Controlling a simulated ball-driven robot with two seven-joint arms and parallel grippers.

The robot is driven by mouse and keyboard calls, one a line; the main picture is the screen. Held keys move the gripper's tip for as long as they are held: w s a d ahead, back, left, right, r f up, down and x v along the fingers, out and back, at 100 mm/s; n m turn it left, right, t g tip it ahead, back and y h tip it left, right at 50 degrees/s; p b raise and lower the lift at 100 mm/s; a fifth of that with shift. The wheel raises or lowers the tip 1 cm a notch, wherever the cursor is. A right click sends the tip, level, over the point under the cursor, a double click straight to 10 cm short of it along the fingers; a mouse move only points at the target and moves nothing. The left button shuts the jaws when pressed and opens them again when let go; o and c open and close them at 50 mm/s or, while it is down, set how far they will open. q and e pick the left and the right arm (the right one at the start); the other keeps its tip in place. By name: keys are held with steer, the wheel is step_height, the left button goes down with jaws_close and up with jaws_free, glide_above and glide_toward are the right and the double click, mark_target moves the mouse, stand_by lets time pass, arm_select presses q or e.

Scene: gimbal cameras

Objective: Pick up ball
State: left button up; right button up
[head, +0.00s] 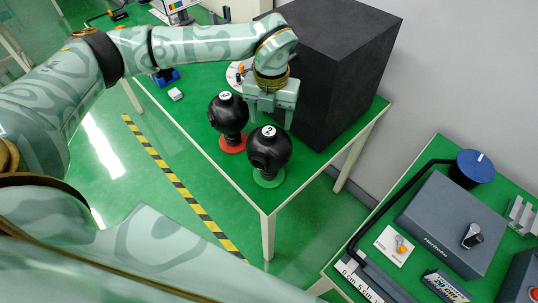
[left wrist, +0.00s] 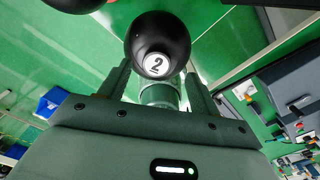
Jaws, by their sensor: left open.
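A black ball marked 2 (head: 268,152) sits on a green round base near the front corner of the green table (head: 190,131). A second black ball (head: 228,114) sits on a red base just left of and behind it. My left gripper (head: 270,118) is open, just behind the ball marked 2. In the left wrist view the ball marked 2 (left wrist: 157,38) shows just past the open fingers (left wrist: 158,75). Whether they touch it cannot be told. The second ball (left wrist: 75,4) is cut off at the top edge. My right gripper is not in view.
A large black block (head: 335,70) stands right behind my left gripper. A white cube (head: 175,94) and a blue item (head: 166,76) lie farther back left. A second table at right holds a grey box (head: 452,225) and a blue-topped cylinder (head: 472,170).

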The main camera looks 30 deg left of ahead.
mark_target(269, 131)
arm_select(q)
steer(key=f, duration=0.3)
steer(key=shift+s+a+f, duration=0.15)
steer(key=shift+s+f, duration=0.1)
steer(key=shift+f, duration=0.15)
jaws_close()
steer(key=shift+r, duration=0.2)
